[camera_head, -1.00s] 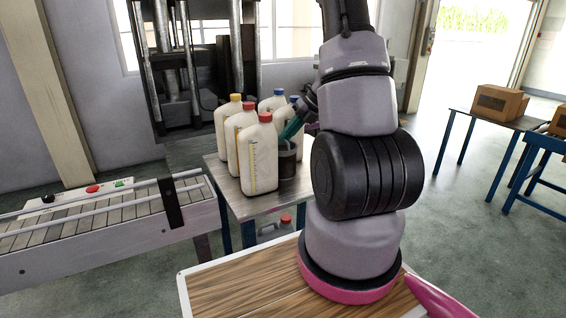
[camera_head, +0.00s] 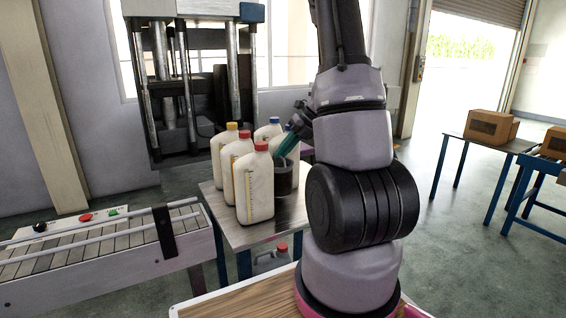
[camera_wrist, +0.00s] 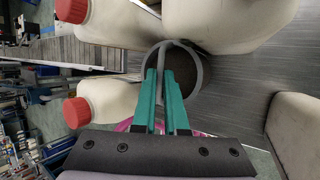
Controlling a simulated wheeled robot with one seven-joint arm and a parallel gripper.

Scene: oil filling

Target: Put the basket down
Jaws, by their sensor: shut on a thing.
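The basket (camera_head: 285,180) is a dark grey round container with a hoop handle, just right of the white bottles at the small table (camera_head: 262,231). In the wrist view I look down into the basket (camera_wrist: 197,88), with its handle crossing the opening. My gripper (camera_head: 291,142) has green fingers, shut on the basket's handle; the fingers also show in the wrist view (camera_wrist: 163,78). The basket looks upright. I cannot tell whether its bottom touches the tabletop, and my arm covers part of that side.
Several white bottles, such as the front red-capped bottle (camera_head: 254,187), stand close on the basket's left. A conveyor (camera_head: 100,250) lies left of the table and a press (camera_head: 190,80) stands behind. Boxes (camera_head: 490,127) rest on another table at right.

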